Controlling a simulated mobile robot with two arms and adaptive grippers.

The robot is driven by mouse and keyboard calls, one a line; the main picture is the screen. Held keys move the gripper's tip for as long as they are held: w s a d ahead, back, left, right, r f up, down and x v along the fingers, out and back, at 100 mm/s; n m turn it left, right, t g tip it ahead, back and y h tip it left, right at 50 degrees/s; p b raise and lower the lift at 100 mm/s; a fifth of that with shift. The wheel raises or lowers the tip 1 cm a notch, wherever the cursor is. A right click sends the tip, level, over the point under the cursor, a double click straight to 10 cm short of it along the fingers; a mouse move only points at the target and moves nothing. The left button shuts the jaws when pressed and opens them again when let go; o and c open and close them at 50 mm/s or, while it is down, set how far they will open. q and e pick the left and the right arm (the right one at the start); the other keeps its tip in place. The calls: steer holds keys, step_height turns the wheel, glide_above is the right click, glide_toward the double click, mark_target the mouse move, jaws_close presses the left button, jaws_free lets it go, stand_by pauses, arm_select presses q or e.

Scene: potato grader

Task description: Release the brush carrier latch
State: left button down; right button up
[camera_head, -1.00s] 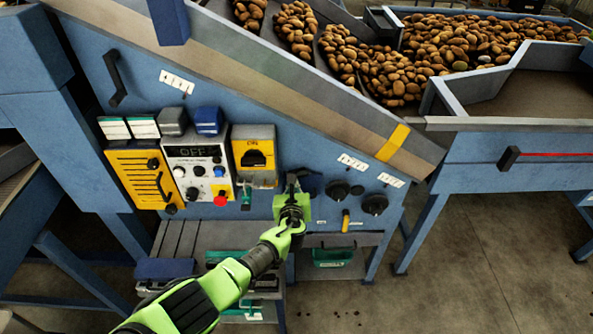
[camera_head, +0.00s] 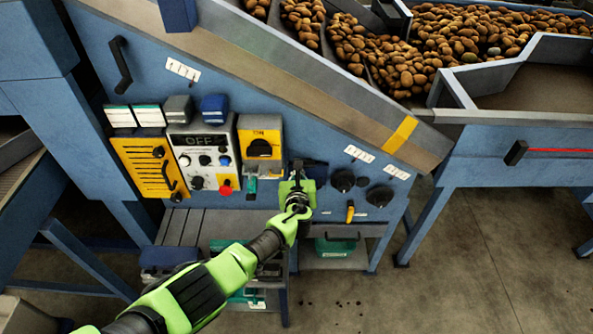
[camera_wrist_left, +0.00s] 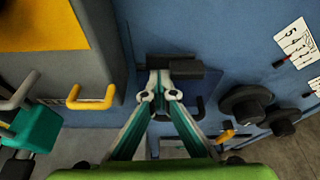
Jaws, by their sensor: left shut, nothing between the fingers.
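A dark latch-like block (camera_wrist_left: 176,66) with a black loop below it is fixed to the blue machine panel, in the upper middle of the left wrist view. I take it to be the brush carrier latch; in the head view it is the dark piece (camera_head: 315,170), partly hidden by my gripper. My left gripper (camera_wrist_left: 159,88) is shut and empty, its fingertips together at the block's lower left edge. Whether they touch it I cannot tell. In the head view my left gripper (camera_head: 297,178) is right of the yellow box. My right gripper is out of view.
Two black knobs (camera_head: 343,181) and a small yellow lever (camera_head: 350,212) are right of the gripper. The yellow switch box (camera_head: 260,150) and the control box with a red button (camera_head: 225,188) are left. A yellow loop (camera_wrist_left: 90,98) shows in the wrist view. A shelf lies below.

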arm_select(q)
steer(key=shift+s+d+r+h, duration=0.1)
steer(key=shift+d+h, duration=0.05)
steer(key=shift+d, duration=0.25)
steer(key=shift+s+d+r+h, duration=0.1)
steer(key=shift+d+h, duration=0.05)
steer(key=shift+d, duration=0.25)
steer(key=a+v, duration=0.1)
steer(key=v, duration=1)
steer(key=shift+s, duration=0.3)
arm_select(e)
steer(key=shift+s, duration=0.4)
arm_select(q)
steer(key=shift+a, duration=0.1)
